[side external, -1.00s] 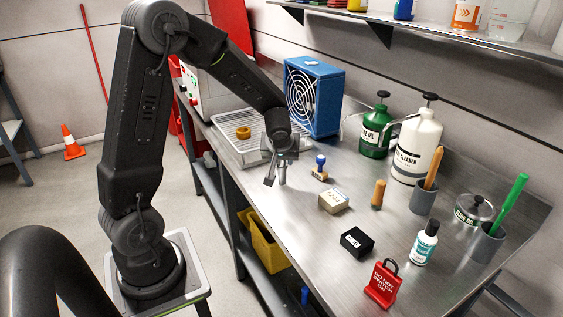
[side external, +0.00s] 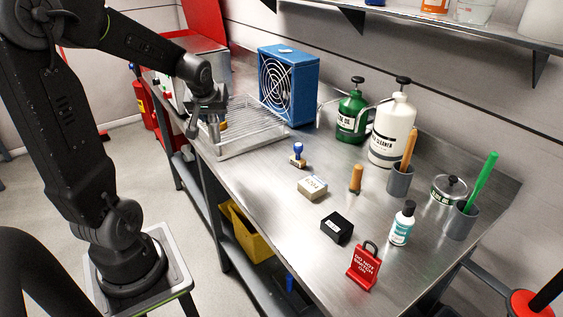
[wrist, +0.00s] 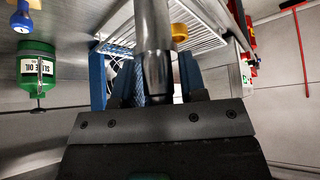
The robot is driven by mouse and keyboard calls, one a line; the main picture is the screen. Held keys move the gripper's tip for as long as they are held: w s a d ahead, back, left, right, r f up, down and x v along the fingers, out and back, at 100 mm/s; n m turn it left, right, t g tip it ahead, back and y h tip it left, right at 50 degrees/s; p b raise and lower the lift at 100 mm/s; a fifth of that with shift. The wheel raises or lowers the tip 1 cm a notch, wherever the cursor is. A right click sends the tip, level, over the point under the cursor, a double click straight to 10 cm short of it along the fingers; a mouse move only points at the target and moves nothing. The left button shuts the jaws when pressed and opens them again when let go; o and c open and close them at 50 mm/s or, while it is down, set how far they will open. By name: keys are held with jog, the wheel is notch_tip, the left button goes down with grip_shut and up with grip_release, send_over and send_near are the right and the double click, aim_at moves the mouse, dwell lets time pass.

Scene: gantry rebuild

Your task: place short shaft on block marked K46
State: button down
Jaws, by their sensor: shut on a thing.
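My gripper (side external: 208,112) is shut on a short grey metal shaft (side external: 214,133), held upright over the near left end of the white wire tray (side external: 250,142). In the wrist view the shaft (wrist: 153,38) stands between the fingers. A beige block (side external: 312,189) with a label on top sits mid-bench, to the right of my gripper and apart from it. A black block (side external: 337,229) with a white label sits nearer the front. I cannot read either label surely, so I cannot tell which is K46.
A yellow ring (wrist: 180,32) lies in the tray. A blue fan (side external: 288,82) stands behind it. A blue-knobbed stamp (side external: 298,155) and a wooden-handled tool (side external: 356,180) stand near the beige block. Bare bench lies left of the blocks.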

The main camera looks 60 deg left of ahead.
jog(key=w+d+r+m+t+h, duration=0.25)
jog(key=w+d+m, duration=0.3)
jog(key=d, duration=0.65)
jog(key=w+d+r+m+t+h, duration=0.1)
jog(key=w+d+m+h, duration=0.35)
jog(key=d, duration=0.75)
jog(key=shift+m+g+y, duration=0.25)
jog(key=shift+m+y, duration=0.35)
jog(key=shift+m, duration=0.2)
jog(key=shift+w+d+f, duration=0.65)
jog(key=shift+d+f, duration=1.2)
jog(key=shift+d, duration=0.1)
jog(key=shift+w+d+f, duration=0.6)
jog(key=shift+d+f, duration=1.2)
jog(key=shift+d, duration=0.2)
jog(key=shift+w+d+f, duration=0.65)
jog(key=shift+d+f, duration=1.2)
jog(key=shift+d, duration=0.1)
jog(key=shift+f, duration=0.15)
jog(key=c, duration=0.7)
grip_release()
